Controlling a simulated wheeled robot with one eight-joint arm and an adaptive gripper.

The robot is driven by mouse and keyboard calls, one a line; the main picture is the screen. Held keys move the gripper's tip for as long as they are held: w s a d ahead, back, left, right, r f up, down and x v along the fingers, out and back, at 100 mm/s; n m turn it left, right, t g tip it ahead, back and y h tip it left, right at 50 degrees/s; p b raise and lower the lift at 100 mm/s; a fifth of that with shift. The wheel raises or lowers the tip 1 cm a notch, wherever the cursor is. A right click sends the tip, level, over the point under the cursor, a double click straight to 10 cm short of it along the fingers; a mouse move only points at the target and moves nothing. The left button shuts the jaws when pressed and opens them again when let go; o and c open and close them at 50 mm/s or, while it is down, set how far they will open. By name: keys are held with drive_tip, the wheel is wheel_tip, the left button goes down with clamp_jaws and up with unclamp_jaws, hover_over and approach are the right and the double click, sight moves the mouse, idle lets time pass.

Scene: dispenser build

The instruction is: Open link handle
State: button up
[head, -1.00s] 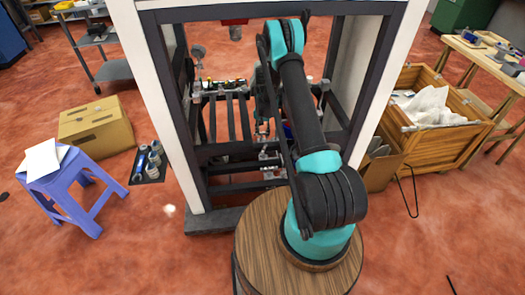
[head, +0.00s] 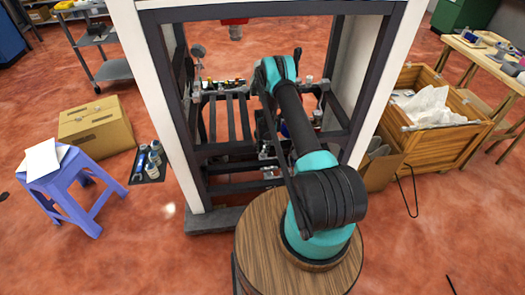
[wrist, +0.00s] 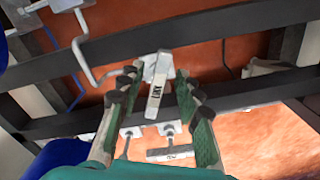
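A light grey lever handle (wrist: 158,98) with a small dark-lettered label, which looks like the link handle, shows in the wrist view. The lettering is too small to read surely. My gripper (wrist: 157,82) has its two green-padded fingers apart, one on each side of this handle. Gaps show between the handle and both fingers; whether the handle is at finger depth I cannot tell. A second labelled grey handle (wrist: 172,153) lies crosswise below, nearer the gripper base. In the head view my arm reaches into the dark-framed dispenser (head: 198,170), and the gripper and handle are hidden behind it.
Dark crossbars (wrist: 255,92) and a bent grey rod (wrist: 82,62) surround the gripper. White posts (head: 165,115) flank the frame opening. A blue stool (head: 75,185), a cardboard box (head: 97,127) and a wooden crate (head: 450,138) stand outside on the red floor.

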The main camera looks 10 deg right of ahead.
drive_tip(key=shift+c, duration=0.4)
clamp_jaws()
drive_tip(key=shift+d+n, duration=0.1)
drive_tip(key=shift+n, duration=0.5)
drive_tip(key=shift+o, duration=0.4)
unclamp_jaws()
